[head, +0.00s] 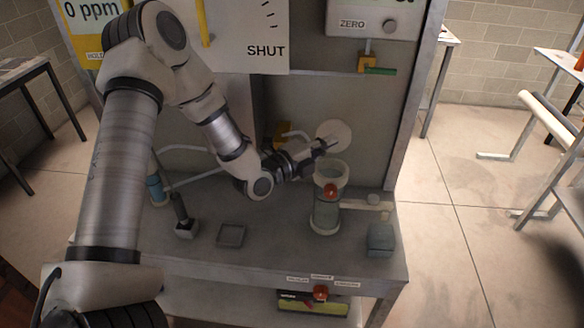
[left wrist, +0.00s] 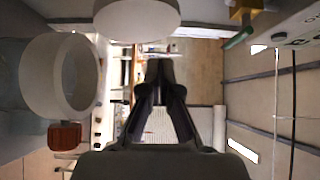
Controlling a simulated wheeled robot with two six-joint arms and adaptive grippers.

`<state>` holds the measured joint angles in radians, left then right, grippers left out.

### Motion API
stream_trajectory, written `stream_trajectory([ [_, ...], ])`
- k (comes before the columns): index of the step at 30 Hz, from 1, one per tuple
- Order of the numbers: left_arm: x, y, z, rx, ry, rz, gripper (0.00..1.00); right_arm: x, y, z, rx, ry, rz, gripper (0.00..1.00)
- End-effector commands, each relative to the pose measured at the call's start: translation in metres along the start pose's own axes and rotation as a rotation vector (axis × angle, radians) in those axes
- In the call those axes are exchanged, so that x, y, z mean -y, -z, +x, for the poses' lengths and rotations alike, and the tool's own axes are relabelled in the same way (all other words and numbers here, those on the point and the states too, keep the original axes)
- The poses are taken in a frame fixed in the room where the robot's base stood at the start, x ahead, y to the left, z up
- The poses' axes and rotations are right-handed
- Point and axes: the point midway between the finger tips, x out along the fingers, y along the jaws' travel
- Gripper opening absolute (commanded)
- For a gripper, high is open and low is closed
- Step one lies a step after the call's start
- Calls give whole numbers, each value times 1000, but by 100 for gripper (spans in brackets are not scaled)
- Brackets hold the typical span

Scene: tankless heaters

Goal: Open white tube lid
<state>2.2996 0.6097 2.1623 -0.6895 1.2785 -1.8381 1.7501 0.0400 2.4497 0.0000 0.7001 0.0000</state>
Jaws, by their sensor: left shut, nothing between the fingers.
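The clear tube (head: 326,215) stands upright on the bench, with a white rim (head: 331,168) and a red knob (head: 331,190) on its front. Its white lid (head: 334,132) is a round disc tilted up above and behind the open mouth. My left gripper (head: 330,146) is shut and empty, above the rim and close in front of the lid. Whether it touches the lid I cannot tell. In the left wrist view, the shut fingers (left wrist: 160,68) lie between the open white rim (left wrist: 58,78) and the lid (left wrist: 137,18). My right gripper is out of view.
A grey-blue block (head: 381,240) and a pale fitting (head: 374,202) lie right of the tube. A shallow square tray (head: 231,235) and a black-handled tool (head: 184,218) are to its left.

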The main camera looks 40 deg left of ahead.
Motion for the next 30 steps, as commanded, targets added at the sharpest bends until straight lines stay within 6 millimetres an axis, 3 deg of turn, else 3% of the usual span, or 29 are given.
stream_trajectory([
  [9,5,-1,-51,4,3,-9,0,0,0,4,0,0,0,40],
  [16,12,-2,-85,5,1,-7,0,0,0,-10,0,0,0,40],
  [21,11,-1,-97,3,1,-4,0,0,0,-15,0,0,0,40],
  [30,7,0,-99,-1,-3,0,0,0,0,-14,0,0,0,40],
])
